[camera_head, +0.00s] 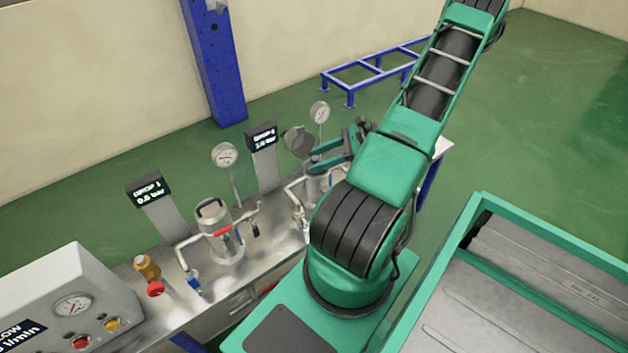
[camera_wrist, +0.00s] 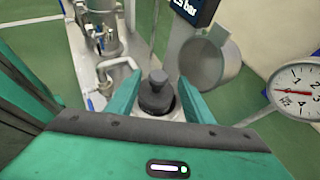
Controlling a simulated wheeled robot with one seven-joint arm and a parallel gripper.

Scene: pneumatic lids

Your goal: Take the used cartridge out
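The cartridge (camera_wrist: 156,93) shows a dark grey knobbed top in the wrist view, upright in the mouth of the far housing (camera_wrist: 158,134). The housing's round lid (camera_wrist: 205,63) is swung open; in the head view the lid (camera_head: 298,141) stands up behind the housing (camera_head: 314,190). My gripper (camera_wrist: 160,80) is open, its green fingers on either side of the knob with gaps showing. In the head view my gripper (camera_head: 335,150) is over the far housing, and the cartridge cannot be made out there.
A second housing (camera_head: 219,232) with its lid shut stands nearer on the metal bench (camera_head: 262,228). Gauges (camera_head: 320,112), (camera_head: 225,155) and display posts (camera_head: 262,137), (camera_head: 149,188) rise along the bench's back. A grey control box (camera_head: 62,300) is at lower left.

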